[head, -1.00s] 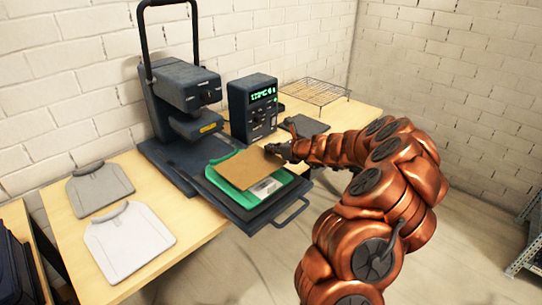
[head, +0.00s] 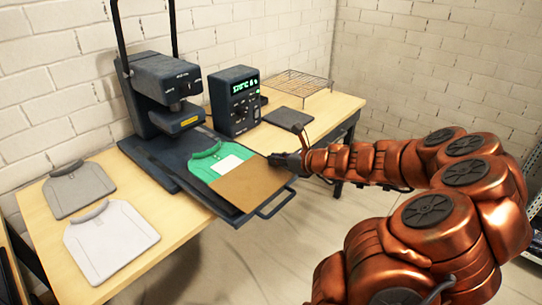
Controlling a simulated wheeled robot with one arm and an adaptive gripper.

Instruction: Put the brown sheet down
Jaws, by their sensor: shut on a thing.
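The brown sheet (head: 248,186) is over the front part of the green shirt (head: 206,163), at the front of the heat press's lower plate (head: 160,158). My gripper (head: 283,160) is shut on the sheet's right edge; its fingertips are small and partly dark against the press. A white patch (head: 229,164) shows on the green shirt just behind the sheet. I cannot tell whether the sheet touches the shirt or hovers slightly above it.
The press head (head: 165,80) stands raised behind the plate. A control box (head: 235,101) with a green display, a dark flat pad (head: 288,119) and a wire rack (head: 297,85) are behind my gripper. A grey shirt (head: 78,188) and a white shirt (head: 110,240) lie at left.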

